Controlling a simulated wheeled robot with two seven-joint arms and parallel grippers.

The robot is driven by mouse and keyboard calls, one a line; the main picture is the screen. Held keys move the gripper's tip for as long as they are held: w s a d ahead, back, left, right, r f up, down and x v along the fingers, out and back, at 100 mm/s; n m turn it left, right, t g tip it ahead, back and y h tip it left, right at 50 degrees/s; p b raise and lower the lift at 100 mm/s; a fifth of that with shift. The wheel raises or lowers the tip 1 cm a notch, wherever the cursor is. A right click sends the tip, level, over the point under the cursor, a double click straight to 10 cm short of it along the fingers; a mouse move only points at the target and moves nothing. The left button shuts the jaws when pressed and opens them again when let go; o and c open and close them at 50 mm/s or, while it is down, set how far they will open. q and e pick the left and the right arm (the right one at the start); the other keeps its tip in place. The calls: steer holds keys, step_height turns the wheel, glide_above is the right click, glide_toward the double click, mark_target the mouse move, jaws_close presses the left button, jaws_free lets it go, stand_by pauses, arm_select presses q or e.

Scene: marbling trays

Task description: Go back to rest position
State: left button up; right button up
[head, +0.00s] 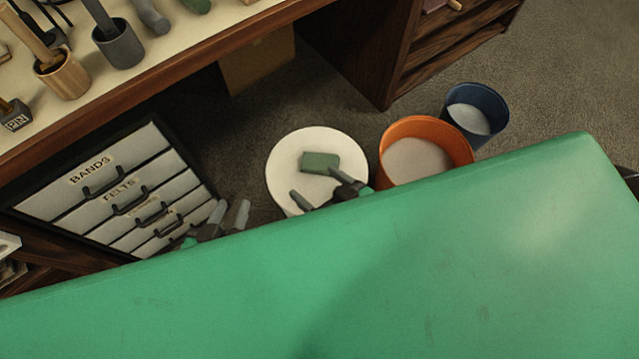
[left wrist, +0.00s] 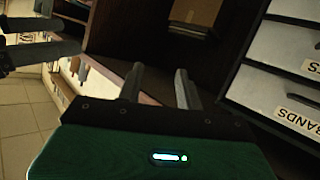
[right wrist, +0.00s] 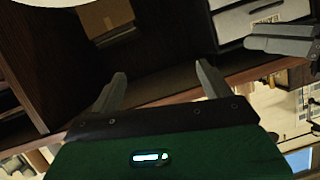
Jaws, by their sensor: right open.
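My left gripper (head: 230,208) hangs beyond the far edge of the green surface, in front of the drawer unit. Its two grey fingers stand apart with nothing between them, and they also show in the left wrist view (left wrist: 158,88). My right gripper (right wrist: 160,82) is open and empty in the right wrist view. In the head view it is partly hidden by the green surface and hangs in front of a white round top (head: 285,165). A dark green block (head: 320,160) shows against that top, close to the right gripper; I cannot tell whether they touch.
An orange bin (head: 432,127) and a blue bin (head: 477,110) stand right of the round top. A labelled drawer unit (head: 110,185) stands under the wooden bench (head: 190,60), which bears cups and tools. A cardboard box (head: 258,62) is beneath it. Carpet is clear at the upper right.

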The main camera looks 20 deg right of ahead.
stand_by(0.3)
